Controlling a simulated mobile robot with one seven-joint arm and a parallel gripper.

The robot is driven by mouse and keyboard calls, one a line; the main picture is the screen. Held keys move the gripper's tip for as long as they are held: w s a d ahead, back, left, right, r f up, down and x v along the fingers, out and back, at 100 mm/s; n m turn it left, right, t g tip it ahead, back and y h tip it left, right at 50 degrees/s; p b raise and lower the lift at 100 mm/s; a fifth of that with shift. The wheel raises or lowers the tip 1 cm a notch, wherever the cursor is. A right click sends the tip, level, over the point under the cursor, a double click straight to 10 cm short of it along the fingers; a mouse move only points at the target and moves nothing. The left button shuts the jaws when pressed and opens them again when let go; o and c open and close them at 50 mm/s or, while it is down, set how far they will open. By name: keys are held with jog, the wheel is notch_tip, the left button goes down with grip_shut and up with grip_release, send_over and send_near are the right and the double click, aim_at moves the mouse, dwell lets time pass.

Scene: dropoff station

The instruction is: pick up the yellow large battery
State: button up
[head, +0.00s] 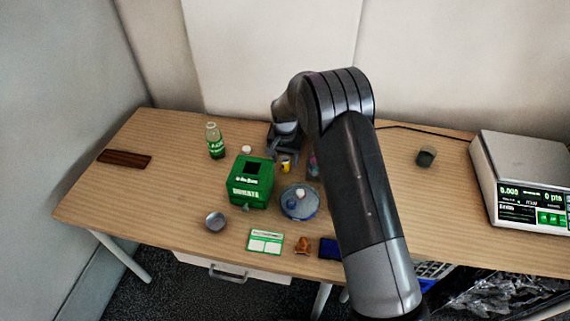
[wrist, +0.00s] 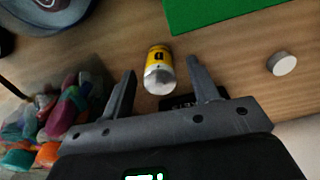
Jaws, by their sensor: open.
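The yellow large battery (wrist: 159,68) lies on the wooden table in the wrist view, with its silver end towards my gripper. My gripper (wrist: 163,76) is open, with one finger on each side of the battery's near end and a gap to both. In the head view the battery (head: 286,166) is a small yellow thing just right of the green box, and my gripper (head: 284,150) is just behind it. My arm covers part of the table to the right.
A green donation box (head: 251,182) stands left of the battery. A blue round dish (head: 299,203) is in front. A bag of colourful items (wrist: 68,110) lies beside my gripper in the wrist view. A white cap (wrist: 281,63) lies opposite. A green bottle (head: 214,141) stands further left.

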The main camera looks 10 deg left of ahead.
jog(key=c, duration=1.1)
jog(key=shift+c, duration=0.2)
